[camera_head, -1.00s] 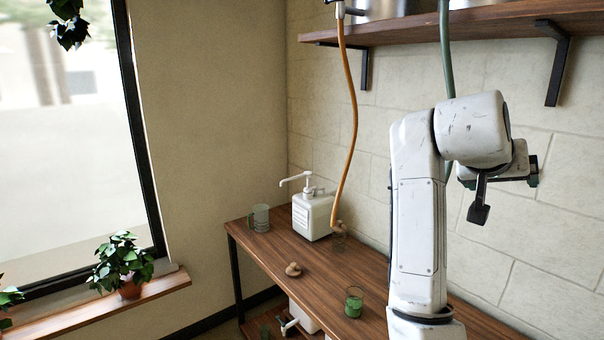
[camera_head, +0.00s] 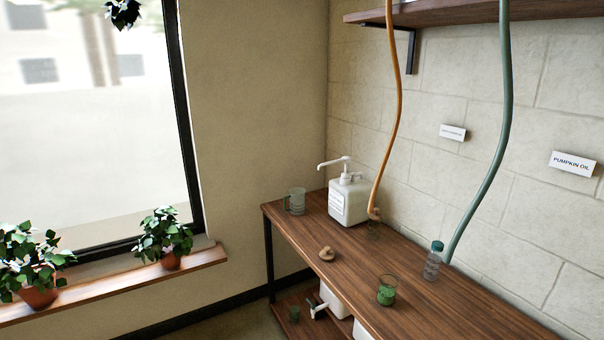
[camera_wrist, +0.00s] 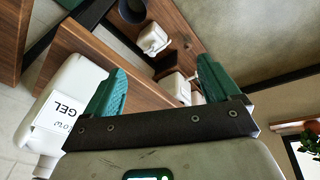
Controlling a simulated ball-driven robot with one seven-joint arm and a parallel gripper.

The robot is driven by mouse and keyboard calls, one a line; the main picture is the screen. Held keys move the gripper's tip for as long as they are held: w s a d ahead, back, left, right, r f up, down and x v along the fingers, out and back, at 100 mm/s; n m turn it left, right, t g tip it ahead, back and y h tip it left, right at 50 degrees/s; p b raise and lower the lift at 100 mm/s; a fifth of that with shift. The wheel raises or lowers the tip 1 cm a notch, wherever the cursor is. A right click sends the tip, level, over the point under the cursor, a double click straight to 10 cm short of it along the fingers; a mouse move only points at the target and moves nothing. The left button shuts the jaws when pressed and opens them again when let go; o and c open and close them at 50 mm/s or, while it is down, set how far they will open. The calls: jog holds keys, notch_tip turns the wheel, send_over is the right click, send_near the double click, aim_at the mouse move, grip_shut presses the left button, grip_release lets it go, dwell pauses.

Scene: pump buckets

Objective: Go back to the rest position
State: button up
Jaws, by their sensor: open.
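My gripper (camera_wrist: 160,82) shows in the wrist view, its two green fingers spread apart with nothing held between them. It is out of the head view, and so is my arm. In the wrist view a white container labelled GEL (camera_wrist: 65,105) is at the left, beside the left finger; I cannot tell whether they touch. White pump containers (camera_wrist: 152,38) show beyond the fingers, lower down. In the head view a white pump container (camera_head: 348,203) stands upright at the far end of the wooden table (camera_head: 345,275).
The table holds a greenish mug (camera_head: 295,201), a glass with green contents (camera_head: 387,291), a small brown object (camera_head: 327,254) and a clear ribbed bottle (camera_head: 433,262). Plants stand on the windowsill.

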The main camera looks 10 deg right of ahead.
jog(key=s+a+f+g+y, duration=0.1)
jog(key=s+a+f, duration=0.2)
jog(key=s, duration=0.5)
jog(key=shift+a+f+n+y, duration=0.15)
jog(key=shift+a+n+y, duration=0.1)
jog(key=shift+n+y, duration=0.05)
